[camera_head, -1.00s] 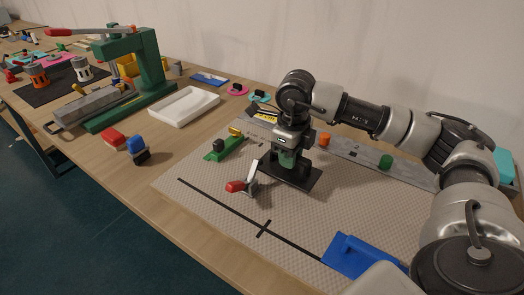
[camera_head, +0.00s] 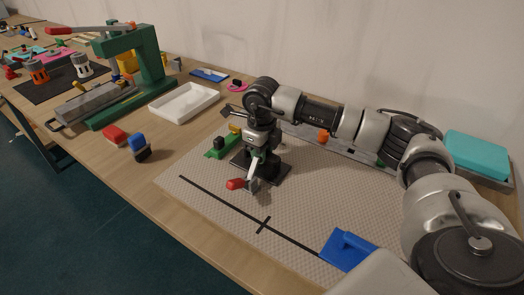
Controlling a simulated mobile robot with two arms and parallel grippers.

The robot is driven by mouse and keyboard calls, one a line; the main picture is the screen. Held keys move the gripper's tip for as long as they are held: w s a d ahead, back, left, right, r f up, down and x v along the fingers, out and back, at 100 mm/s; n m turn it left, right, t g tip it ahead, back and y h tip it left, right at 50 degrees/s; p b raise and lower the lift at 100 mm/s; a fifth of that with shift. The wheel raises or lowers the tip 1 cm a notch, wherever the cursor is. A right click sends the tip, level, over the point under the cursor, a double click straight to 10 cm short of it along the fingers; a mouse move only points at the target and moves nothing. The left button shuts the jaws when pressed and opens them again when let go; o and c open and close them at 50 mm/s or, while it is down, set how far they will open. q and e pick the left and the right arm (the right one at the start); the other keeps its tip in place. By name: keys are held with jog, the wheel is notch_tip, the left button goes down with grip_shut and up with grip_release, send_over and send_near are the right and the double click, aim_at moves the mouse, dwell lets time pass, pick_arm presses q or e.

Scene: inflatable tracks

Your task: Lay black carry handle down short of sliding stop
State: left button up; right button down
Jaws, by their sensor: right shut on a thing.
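My right gripper (camera_head: 262,150) reaches over the back left of the grey mat and is shut, its fingertips partly hidden. A flat black piece (camera_head: 278,172), which I take to be the black carry handle, sits directly under it; whether it touches the mat is not clear. A toggle clamp with a red grip (camera_head: 235,184) stands right in front of it. I cannot surely tell which part is the sliding stop; a grey rail (camera_head: 345,148) with an orange knob (camera_head: 323,136) runs behind, partly hidden by my arm. My left gripper is not in view.
A small green fixture (camera_head: 216,152) stands left of the gripper. A blue piece (camera_head: 346,250) lies at the mat's front right. A white tray (camera_head: 184,103), red and blue blocks and a green press (camera_head: 148,60) are further left. The mat's middle is clear.

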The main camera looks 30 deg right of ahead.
jog(key=shift+f, duration=0.15)
jog(key=c, duration=1.2)
grip_release()
jog(key=shift+c, duration=0.2)
jog(key=shift+r, duration=0.2)
notch_tip(320, 180, up, 12)
jog(key=shift+b, duration=0.4)
